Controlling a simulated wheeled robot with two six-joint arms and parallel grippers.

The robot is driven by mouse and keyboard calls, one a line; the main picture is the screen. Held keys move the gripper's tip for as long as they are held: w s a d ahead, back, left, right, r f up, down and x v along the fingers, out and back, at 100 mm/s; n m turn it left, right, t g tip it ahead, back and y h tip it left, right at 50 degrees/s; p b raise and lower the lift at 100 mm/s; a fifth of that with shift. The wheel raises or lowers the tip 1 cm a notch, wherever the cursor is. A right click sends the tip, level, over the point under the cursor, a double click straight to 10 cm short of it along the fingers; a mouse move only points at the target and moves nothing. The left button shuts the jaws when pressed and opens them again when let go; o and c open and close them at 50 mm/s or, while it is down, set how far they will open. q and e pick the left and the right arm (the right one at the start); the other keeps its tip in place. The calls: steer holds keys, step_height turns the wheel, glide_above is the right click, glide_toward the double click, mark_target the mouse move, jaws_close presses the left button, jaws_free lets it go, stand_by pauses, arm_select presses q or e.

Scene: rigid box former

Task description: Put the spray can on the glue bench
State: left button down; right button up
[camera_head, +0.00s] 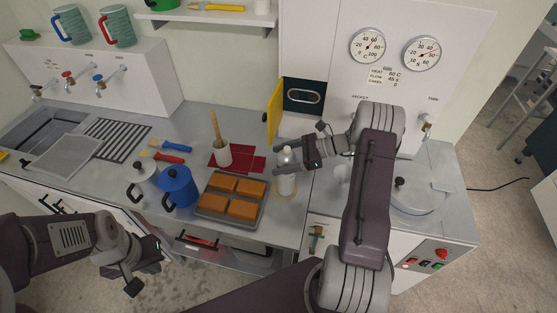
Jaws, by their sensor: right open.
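My left gripper (146,268) is open and empty, low in front of the counter at the left. I cannot tell which surface is the glue bench.
A yellow door (274,109) stands open behind the can. A gauge panel (395,85) rises at right.

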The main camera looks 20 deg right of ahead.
steer(key=b+v, duration=0.1)
steer(key=v, duration=1)
steer(key=shift+b, duration=0.3)
steer(key=shift+a, duration=0.1)
